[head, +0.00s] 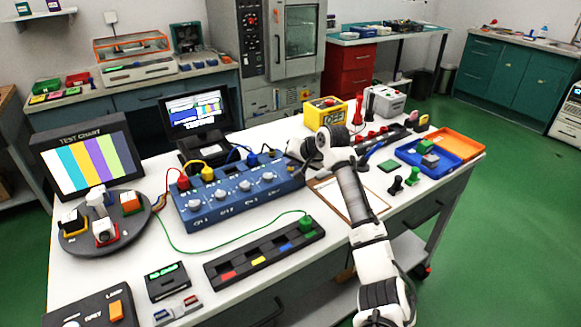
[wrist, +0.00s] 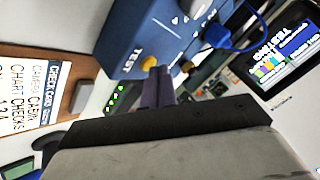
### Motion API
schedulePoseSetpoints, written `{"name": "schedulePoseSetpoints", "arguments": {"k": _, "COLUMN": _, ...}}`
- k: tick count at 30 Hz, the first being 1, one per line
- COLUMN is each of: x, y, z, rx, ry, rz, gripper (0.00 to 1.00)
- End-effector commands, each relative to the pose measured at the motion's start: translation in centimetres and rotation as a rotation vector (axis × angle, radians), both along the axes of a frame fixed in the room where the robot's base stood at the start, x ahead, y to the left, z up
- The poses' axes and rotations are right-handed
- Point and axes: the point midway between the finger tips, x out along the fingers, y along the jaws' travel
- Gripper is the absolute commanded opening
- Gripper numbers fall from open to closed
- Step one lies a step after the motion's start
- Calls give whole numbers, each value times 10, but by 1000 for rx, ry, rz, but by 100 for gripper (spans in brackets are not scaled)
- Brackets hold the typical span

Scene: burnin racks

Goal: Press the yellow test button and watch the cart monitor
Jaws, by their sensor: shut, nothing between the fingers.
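The blue test box (head: 235,205), with several knobs on its face, stands on the white bench. In the wrist view its end (wrist: 150,35) is marked TEST and carries the yellow test button (wrist: 148,63). My gripper (wrist: 157,76) is shut and empty, its fingertips right at the button and partly overlapping it; I cannot tell whether they touch. In the head view my gripper (head: 297,152) is at the box's right end, and the button is hidden there. The cart monitor (head: 198,107) behind the box is lit with text and coloured bars; it also shows in the wrist view (wrist: 277,48).
A clipboard (head: 352,205) lies right of the box. A yellow box (head: 326,113) and a blue tray (head: 437,158) stand farther right. Coloured leads with plugs rise from the box's top. A test chart screen (head: 85,160) stands at left.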

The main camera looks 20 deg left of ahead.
Motion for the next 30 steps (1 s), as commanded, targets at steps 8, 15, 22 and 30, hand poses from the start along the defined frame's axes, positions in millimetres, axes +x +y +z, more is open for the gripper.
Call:
{"name": "schedulePoseSetpoints", "arguments": {"k": 8, "x": 0, "y": 0, "z": 5, "rx": -1, "ry": 2, "rz": 0, "gripper": 0}}
{"name": "schedulePoseSetpoints", "arguments": {"k": 15, "x": 0, "y": 0, "z": 17, "rx": -1, "ry": 2, "rz": 1, "gripper": 0}}
{"name": "schedulePoseSetpoints", "arguments": {"k": 22, "x": 0, "y": 0, "z": 17, "rx": -1, "ry": 2, "rz": 1, "gripper": 0}}
{"name": "schedulePoseSetpoints", "arguments": {"k": 30, "x": 0, "y": 1, "z": 27, "rx": 0, "ry": 1, "rz": 1, "gripper": 0}}
